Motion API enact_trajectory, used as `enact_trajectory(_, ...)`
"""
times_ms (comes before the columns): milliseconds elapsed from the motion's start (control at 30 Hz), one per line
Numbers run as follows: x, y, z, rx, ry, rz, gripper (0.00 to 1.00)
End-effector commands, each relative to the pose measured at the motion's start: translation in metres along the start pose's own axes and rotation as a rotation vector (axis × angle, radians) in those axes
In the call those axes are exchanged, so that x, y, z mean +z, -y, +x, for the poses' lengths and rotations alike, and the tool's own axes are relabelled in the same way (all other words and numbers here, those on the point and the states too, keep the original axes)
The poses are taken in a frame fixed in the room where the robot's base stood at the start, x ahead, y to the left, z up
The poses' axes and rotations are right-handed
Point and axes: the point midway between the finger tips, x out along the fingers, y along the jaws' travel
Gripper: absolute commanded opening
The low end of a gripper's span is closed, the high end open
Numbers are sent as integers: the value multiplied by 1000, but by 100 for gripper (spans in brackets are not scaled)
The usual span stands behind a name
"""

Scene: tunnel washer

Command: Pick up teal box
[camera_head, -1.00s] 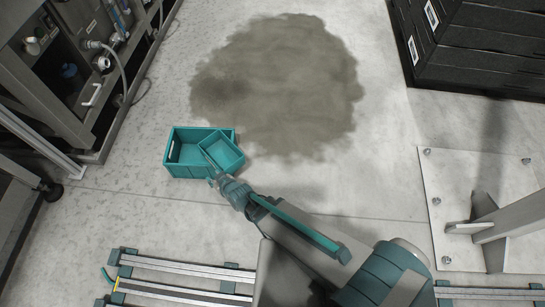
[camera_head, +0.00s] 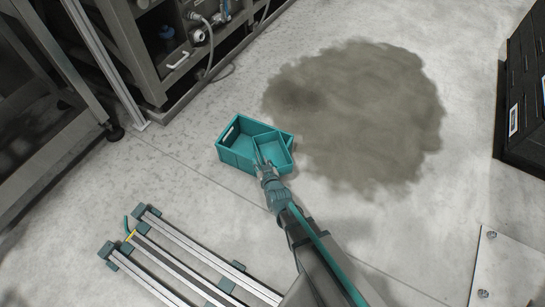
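A larger open teal box (camera_head: 238,160) sits on the floor near the middle of the view, with a handle slot in its far-left end. A smaller open teal box (camera_head: 272,143) overlaps its right side; whether it sits inside or is held over it is unclear. My gripper (camera_head: 263,163) reaches from below to the near-left wall of the smaller box, and its fingertips overlap that wall. The fingers are small and teal-grey against teal, so I cannot tell whether they are closed on the wall.
A dark wet patch (camera_head: 360,115) lies on the floor right of the boxes. Machinery with hoses (camera_head: 180,50) stands at the upper left. Black stacked crates (camera_head: 525,100) stand at the right edge. Floor rails (camera_head: 190,262) run along the lower left. Floor around the boxes is clear.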

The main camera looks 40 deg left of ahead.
Motion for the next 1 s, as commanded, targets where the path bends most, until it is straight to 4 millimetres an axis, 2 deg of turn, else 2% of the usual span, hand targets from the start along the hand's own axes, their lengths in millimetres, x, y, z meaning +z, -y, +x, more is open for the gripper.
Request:
enact_trajectory(333,2,-6,45,0,0,1,34)
enact_trajectory(633,0,-6,48,0,1,0,34)
enact_trajectory(833,0,-6,48,0,1,0,1)
enact_trajectory(1000,0,-6,48,0,1,0,0)
